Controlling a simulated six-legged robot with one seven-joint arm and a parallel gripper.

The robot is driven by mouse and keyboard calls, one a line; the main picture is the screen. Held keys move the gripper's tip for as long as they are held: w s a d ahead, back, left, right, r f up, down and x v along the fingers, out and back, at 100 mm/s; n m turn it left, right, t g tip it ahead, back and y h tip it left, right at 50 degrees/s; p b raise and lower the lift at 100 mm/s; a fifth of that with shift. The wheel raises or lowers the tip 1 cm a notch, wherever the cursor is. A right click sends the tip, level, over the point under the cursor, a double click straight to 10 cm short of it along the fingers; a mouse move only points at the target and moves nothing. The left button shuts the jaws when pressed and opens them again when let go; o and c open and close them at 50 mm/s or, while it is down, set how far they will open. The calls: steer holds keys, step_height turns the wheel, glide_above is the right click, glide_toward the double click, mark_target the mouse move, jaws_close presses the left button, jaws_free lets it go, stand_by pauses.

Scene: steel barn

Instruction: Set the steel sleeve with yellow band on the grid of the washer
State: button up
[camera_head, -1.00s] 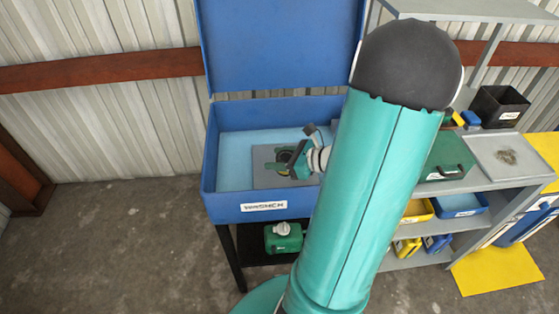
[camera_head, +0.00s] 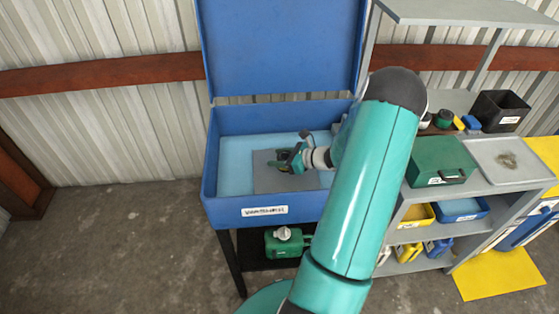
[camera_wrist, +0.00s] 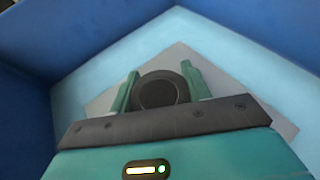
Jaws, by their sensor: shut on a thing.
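The washer (camera_head: 210,185) is an open blue tub with its lid raised. A flat grey grid (camera_head: 262,183) lies inside it; in the wrist view the grid (camera_wrist: 105,104) shows as a pale grey plate around the fingers. My gripper (camera_head: 283,162) is inside the tub, over the grid. In the wrist view its two green fingers are shut on a dark round thing (camera_wrist: 158,92), seen end-on, which I take for the steel sleeve. Its yellow band does not show. I cannot tell whether it touches the grid.
The raised blue lid (camera_head: 280,45) stands behind the tub. A grey shelf unit at right holds a green case (camera_head: 442,160), a metal tray (camera_head: 505,160) and a black bin (camera_head: 498,108). A green jerrycan (camera_head: 284,240) stands under the washer.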

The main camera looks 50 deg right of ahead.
steer(key=shift+f, duration=0.7)
steer(key=shift+f, duration=0.1)
steer(key=o, duration=1.1)
steer(key=shift+o, duration=0.2)
steer(key=shift+s+d+r, duration=0.15)
steer(key=shift+s+r, duration=0.1)
steer(key=shift+s, duration=0.05)
steer(key=v, duration=1.1)
steer(key=shift+s, duration=0.2)
